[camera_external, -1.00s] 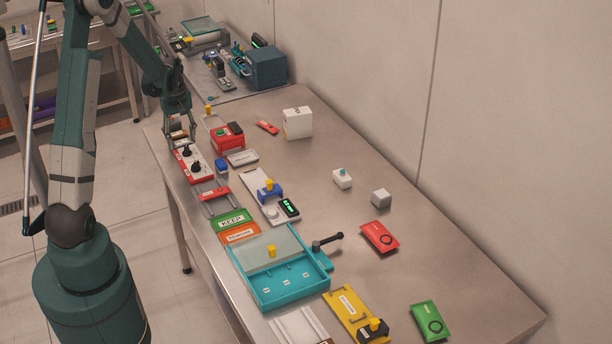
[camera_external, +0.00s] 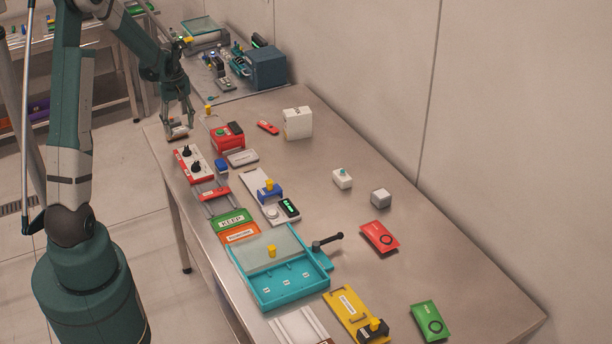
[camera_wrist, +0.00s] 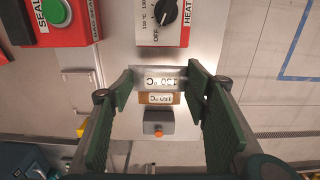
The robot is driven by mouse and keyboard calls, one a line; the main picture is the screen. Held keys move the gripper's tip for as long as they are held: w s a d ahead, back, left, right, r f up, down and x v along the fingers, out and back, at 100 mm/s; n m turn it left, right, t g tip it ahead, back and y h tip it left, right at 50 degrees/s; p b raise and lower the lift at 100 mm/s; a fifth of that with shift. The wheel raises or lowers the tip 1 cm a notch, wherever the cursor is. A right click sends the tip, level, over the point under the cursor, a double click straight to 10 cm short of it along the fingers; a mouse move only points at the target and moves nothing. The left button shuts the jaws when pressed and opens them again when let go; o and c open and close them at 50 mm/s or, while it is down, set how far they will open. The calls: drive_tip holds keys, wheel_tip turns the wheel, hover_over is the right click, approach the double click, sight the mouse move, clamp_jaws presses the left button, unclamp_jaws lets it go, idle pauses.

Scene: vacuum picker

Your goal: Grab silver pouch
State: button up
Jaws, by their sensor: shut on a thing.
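My gripper (camera_external: 178,124) is low at the far left end of the steel table in the external view. In the wrist view its two green fingers (camera_wrist: 160,84) are on either side of a small silver piece (camera_wrist: 160,73) marked 130 °C and are shut on it. A brown piece (camera_wrist: 156,98) marked 165 °C lies right beside it. I cannot tell whether the silver piece is a pouch. A red pouch (camera_external: 379,237) and a green pouch (camera_external: 430,321) lie apart on the right side of the table.
A red and white panel with black knobs (camera_external: 192,164) and a red box with a green button (camera_external: 227,137) stand close to my gripper. A grey block with an orange button (camera_wrist: 158,123) is near the fingers.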

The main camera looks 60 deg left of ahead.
sight(180, 128)
drive_tip(key=shift+r, duration=2.05)
